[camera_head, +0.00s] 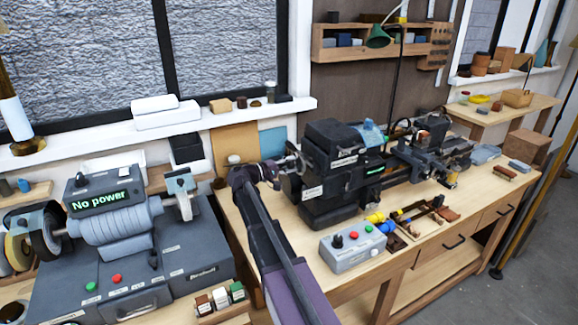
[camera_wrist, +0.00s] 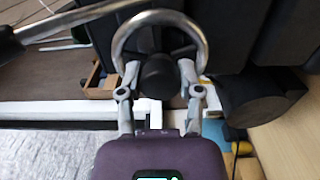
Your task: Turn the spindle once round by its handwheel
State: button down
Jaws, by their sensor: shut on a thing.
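The handwheel (camera_wrist: 160,17) is a bright metal ring around a dark round hub (camera_wrist: 160,76) in the wrist view. It sits on the left end of the black lathe headstock (camera_head: 331,142); in the head view it is small and partly hidden by my gripper (camera_head: 285,165). My gripper also shows in the wrist view (camera_wrist: 160,68). Its two grey fingers reach up on either side of the hub, at the lower part of the ring, and are shut on the handwheel. The spindle itself is hidden inside the headstock.
A grey control box (camera_head: 354,248) with buttons stands at the bench front. Coloured-handled tools (camera_head: 412,219) lie right of it. A grey machine reading "No power" (camera_head: 100,198) stands left of my arm. A window ledge (camera_head: 228,117) runs behind.

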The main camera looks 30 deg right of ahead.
jog(key=shift+c, duration=1.3)
grip_release()
jog(key=shift+d, duration=0.15)
jog(key=a, duration=0.7)
jog(key=shift+s+a, duration=0.15)
jog(key=shift+a, duration=0.2)
jog(key=shift+s, duration=0.1)
